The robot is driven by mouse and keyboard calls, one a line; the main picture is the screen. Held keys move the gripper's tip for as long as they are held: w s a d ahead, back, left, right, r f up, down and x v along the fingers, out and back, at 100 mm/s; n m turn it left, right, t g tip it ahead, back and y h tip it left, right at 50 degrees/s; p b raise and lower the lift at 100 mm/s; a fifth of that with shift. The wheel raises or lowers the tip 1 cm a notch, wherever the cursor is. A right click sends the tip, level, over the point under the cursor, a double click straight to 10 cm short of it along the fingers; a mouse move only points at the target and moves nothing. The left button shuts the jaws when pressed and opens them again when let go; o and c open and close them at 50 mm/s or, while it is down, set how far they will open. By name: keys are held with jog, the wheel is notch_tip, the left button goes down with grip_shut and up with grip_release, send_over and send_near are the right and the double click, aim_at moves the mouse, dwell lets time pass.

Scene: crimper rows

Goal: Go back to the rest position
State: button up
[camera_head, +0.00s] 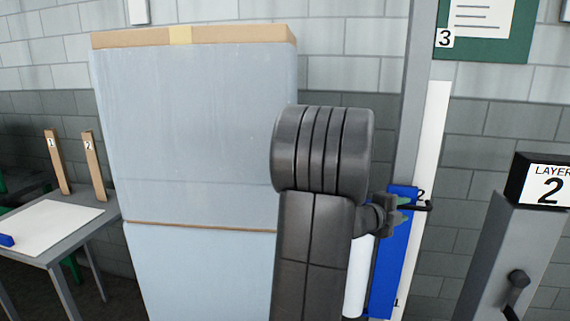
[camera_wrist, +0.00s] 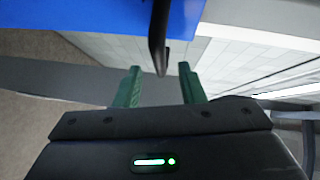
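My gripper (camera_head: 404,208) is at the right of my dark arm in the head view, close to a blue panel (camera_head: 392,262) on a grey post. In the wrist view its two green fingers (camera_wrist: 159,72) stand apart. A black handle (camera_head: 424,206) sticks out by the fingertips in the head view. In the wrist view the dark rod (camera_wrist: 158,35) reaches down in front of the blue panel (camera_wrist: 110,12), its end between the fingertips with a gap on each side. My arm hides part of the post's lower left.
A tall wrapped stack (camera_head: 190,130) stands left of my arm. A table (camera_head: 95,225) with a white sheet and upright wooden pieces is at far left. A grey post (camera_head: 535,250) with a "LAYER 2" sign (camera_head: 548,186) and black lever stands at right. A block wall is behind.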

aim_at(410, 209)
jog(key=x, duration=0.4)
jog(key=shift+w+d, duration=0.15)
jog(key=shift+d, duration=0.2)
jog(key=shift+f, duration=0.3)
jog(key=shift+a, duration=0.1)
jog(key=shift+a, duration=0.1)
